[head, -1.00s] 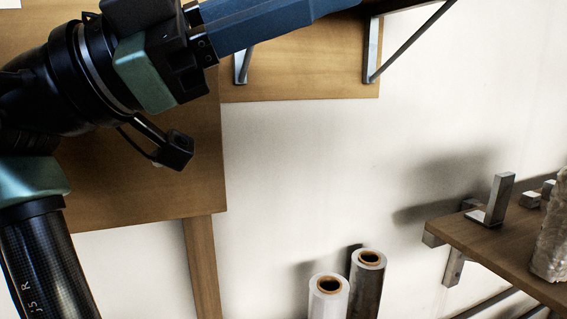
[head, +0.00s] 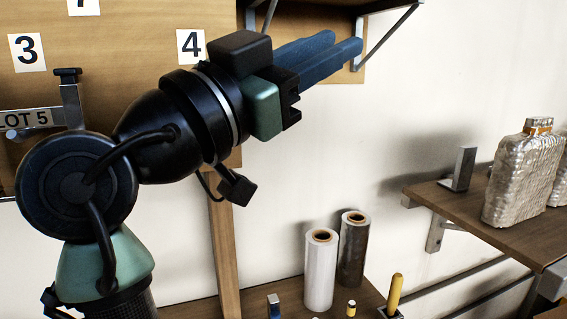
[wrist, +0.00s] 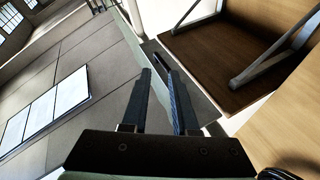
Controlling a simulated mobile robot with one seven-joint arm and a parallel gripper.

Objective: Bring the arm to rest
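My gripper (head: 346,42) is held up in the air at the upper middle of the head view, pointing to the upper right. Its two blue fingers lie side by side with a gap between them, and I see nothing held. In the wrist view the fingers (wrist: 152,66) also stand apart, with nothing between them. My arm rises from the lower left and bends at a round black joint.
A wooden board (head: 130,40) with number signs stands behind my arm. White (head: 320,270) and dark (head: 352,250) rolls stand below. The white wall between is bare.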

